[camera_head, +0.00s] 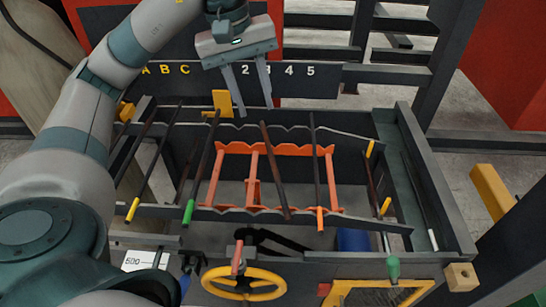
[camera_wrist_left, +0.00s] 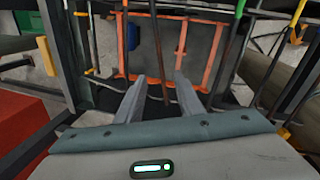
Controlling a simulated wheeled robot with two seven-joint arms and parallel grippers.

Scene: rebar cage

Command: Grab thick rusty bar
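A thick brown rusty bar (camera_head: 275,170) without a coloured tip lies lengthwise across the notched rails of the dark cage frame, near its middle. My left gripper (camera_head: 255,109) is above the far rail, near this bar's far end. Its two fingers are spread apart and hold nothing. In the left wrist view, the bar (camera_wrist_left: 156,45) runs down between the open fingers of the left gripper (camera_wrist_left: 160,78); whether it touches them cannot be told. My right gripper is not visible.
Other bars lie beside it: one with a green end (camera_head: 189,211), one with an orange end (camera_head: 320,218), others with yellow ends. An orange frame (camera_head: 213,180) stands inside the cage. A yellow handwheel (camera_head: 243,293) is in front; a lettered dark board (camera_head: 310,85) is behind.

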